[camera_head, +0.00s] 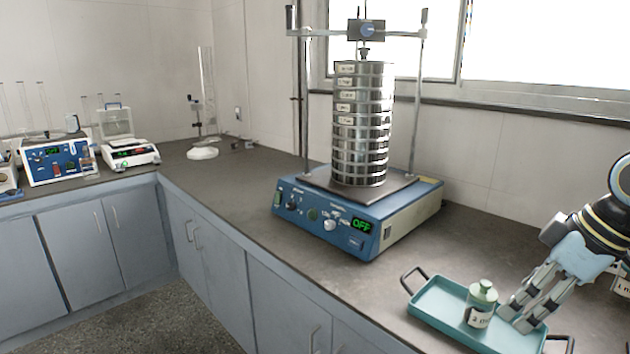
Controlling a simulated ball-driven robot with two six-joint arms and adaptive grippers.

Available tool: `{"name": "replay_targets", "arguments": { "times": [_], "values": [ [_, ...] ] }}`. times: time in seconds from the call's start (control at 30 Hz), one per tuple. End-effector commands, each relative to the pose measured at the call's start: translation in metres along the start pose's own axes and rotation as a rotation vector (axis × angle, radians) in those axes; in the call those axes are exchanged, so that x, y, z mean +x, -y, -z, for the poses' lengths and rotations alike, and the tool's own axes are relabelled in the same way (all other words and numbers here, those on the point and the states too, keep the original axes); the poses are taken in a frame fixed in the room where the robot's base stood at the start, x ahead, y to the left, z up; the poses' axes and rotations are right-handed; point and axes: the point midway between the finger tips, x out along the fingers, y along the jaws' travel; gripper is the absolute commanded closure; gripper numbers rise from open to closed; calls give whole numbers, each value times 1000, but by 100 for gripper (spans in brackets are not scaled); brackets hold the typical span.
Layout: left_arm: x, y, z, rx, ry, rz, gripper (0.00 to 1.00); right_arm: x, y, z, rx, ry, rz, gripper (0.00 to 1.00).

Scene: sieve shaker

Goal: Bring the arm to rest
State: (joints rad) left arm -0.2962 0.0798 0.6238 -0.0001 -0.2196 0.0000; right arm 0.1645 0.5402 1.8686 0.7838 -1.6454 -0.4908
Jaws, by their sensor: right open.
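My right gripper (518,308) comes in from the right edge, pointing down and left over the teal tray (434,299). Its fingers are open and look empty. A small green-capped jar (481,304) with a white label stands upright in the tray, just left of the fingertips. I cannot tell whether the fingers touch the jar or the tray. The sieve shaker (357,217) is blue, with a tall stack of metal sieves (361,125) clamped upright on it. Its green display reads OFF. My left gripper is not in view.
Partly hidden labelled containers stand behind my right gripper at the right edge. The dark counter (235,190) is clear left of the shaker. A balance (128,140), a blue-fronted device (60,160) and a white-based stand (202,152) are at the back left.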

Motion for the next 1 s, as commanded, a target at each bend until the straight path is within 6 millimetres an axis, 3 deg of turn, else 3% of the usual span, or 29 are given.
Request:
{"name": "replay_targets", "arguments": {
  "times": [0.37, 0.57, 0.67, 0.77, 0.9, 1.0],
  "values": [
    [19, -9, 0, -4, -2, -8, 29, 62, 34, -42, 63, 58, 100, 22],
    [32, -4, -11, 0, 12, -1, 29, 120, 52, -85, 155, 120, 149, 22],
    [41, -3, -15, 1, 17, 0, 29, 159, 64, -116, 226, 156, 161, 22],
    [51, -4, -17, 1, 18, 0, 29, 210, 81, -160, 321, 207, 162, 22],
    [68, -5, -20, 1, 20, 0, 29, 286, 119, -241, 466, 294, 128, 22],
    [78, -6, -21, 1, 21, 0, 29, 332, 154, -304, 547, 360, 84, 22]
  ]
}}
